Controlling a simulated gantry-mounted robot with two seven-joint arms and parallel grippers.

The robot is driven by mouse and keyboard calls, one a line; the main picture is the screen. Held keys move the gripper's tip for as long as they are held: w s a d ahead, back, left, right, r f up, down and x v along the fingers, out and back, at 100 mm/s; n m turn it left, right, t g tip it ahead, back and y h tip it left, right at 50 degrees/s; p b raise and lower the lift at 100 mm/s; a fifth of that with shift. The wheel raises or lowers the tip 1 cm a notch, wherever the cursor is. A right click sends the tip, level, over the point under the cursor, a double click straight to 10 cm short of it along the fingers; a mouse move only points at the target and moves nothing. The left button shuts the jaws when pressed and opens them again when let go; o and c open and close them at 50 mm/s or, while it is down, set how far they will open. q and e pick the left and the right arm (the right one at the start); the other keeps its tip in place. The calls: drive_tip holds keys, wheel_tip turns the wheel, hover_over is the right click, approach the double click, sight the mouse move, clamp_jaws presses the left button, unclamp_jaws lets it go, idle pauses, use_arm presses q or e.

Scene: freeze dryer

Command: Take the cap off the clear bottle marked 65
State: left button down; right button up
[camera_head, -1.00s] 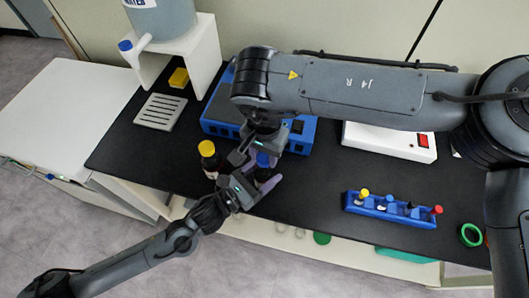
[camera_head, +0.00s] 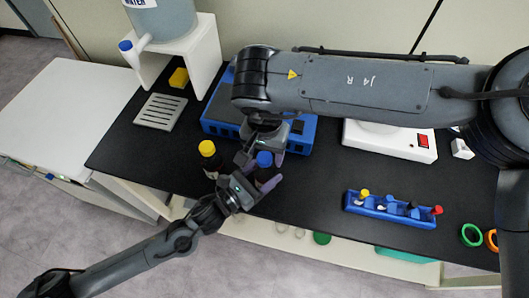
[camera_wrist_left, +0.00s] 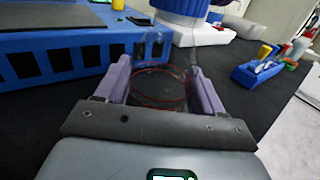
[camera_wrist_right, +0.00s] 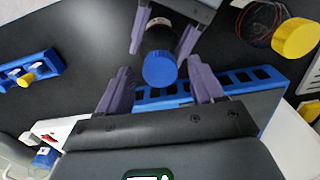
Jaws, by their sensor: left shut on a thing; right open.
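A clear bottle (camera_wrist_left: 158,85) with dark red lines on it stands between my left gripper's purple fingers (camera_wrist_left: 158,80). No number is readable on it. Its blue cap (camera_head: 264,159) is on top and shows from above in the right wrist view (camera_wrist_right: 160,68). My left gripper (camera_head: 256,186) is shut on the bottle's body below the cap. My right gripper (camera_wrist_right: 163,82) is open, its fingers either side of the cap in that view, with gaps on both sides. In the head view the right gripper (camera_head: 270,142) is just behind the cap.
A bottle with a yellow cap (camera_head: 207,148) stands close to the left of my left gripper. A blue rack or box (camera_head: 222,112) lies behind. A blue holder (camera_head: 390,210) with several small items is at right. The black bench (camera_head: 310,190) is clear between them.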

drive_tip(key=shift+r, duration=1.9)
drive_tip(key=shift+c, duration=0.4)
drive_tip(key=m, duration=0.4)
drive_tip(key=shift+m, duration=0.3)
drive_tip(key=m, duration=0.4)
drive_tip(key=shift+s, duration=0.15)
drive_tip(key=m, duration=0.6)
drive_tip(key=shift+s+a+m, duration=0.1)
drive_tip(key=shift+m, duration=0.2)
drive_tip(key=m, duration=0.4)
drive_tip(key=shift+s, duration=0.1)
drive_tip(key=m, duration=0.6)
drive_tip(key=shift+r+g, duration=0.1)
drive_tip(key=shift+g, duration=0.2)
drive_tip(key=m, duration=0.6)
drive_tip(key=shift+r+m, duration=0.2)
drive_tip(key=shift+m, duration=0.2)
drive_tip(key=m, duration=0.3)
drive_tip(key=shift+r+m, duration=0.2)
drive_tip(key=shift+m, duration=0.1)
drive_tip(key=m, duration=0.3)
drive_tip(key=shift+r+m, duration=0.35)
drive_tip(key=shift+m, duration=0.05)
drive_tip(key=shift+r+m, duration=0.2)
drive_tip(key=shift+m, duration=0.1)
drive_tip(key=shift+w+r, duration=0.25)
drive_tip(key=shift+r, duration=0.1)
drive_tip(key=shift+w+f, duration=0.1)
drive_tip(key=shift+f, duration=3.55)
